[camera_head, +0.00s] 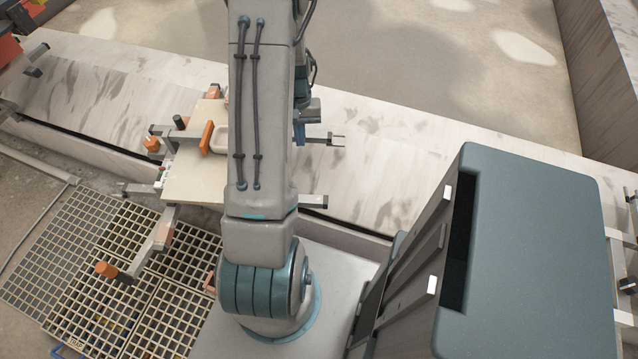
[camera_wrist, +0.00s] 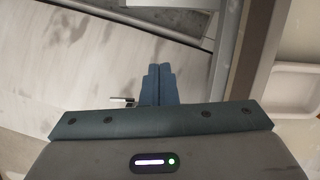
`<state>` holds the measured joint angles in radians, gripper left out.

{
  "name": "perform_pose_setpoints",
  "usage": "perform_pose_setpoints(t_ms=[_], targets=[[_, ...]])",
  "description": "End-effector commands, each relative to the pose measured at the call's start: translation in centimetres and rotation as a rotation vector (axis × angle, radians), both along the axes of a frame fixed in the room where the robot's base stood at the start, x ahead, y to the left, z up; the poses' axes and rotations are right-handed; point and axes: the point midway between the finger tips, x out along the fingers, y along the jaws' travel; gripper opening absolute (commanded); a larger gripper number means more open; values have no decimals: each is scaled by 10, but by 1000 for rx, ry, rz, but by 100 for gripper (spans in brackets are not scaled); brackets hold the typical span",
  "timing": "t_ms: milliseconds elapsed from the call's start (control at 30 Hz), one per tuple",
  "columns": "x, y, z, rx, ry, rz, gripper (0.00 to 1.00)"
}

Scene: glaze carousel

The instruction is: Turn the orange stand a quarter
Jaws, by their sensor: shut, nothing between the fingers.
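The stand is partly hidden behind my arm in the head view. It shows as a pale cream board (camera_head: 187,180) with grey bars reaching outward and several orange parts, among them an upright orange paddle (camera_head: 206,137) and an orange knob (camera_head: 106,270). One bar ends in a small fork (camera_head: 337,140) right of my arm. My gripper (camera_wrist: 158,84) is shut and empty in the wrist view, over the pale stone surface. A grey bar (camera_wrist: 234,62) runs just right of the fingers, apart from them in the picture. I cannot tell their height.
A white tray (camera_wrist: 297,92) lies right of the bar; a pale dish (camera_head: 220,139) shows beside the paddle. A stone ledge (camera_head: 400,165) runs behind the stand. Floor grating (camera_head: 95,225) lies at left. A large grey-green box (camera_head: 535,230) fills the right front.

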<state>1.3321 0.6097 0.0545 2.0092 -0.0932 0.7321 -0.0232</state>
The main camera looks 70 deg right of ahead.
Motion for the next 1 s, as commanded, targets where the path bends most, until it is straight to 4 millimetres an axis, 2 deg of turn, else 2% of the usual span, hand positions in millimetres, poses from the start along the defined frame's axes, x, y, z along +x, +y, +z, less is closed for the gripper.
perform_pose_setpoints(t_ms=[33, 100, 233, 467, 900, 1000], targets=[[-16, -5, -12, 14, 2, -38, 0], [-30, -11, -23, 24, 2, -71, 0], [-47, -15, -36, 36, 2, -109, 0], [-53, -13, -55, 41, 2, -119, 0], [-58, 9, -142, 42, 2, -116, 0], [-63, 25, -136, 40, 2, -117, 0]])
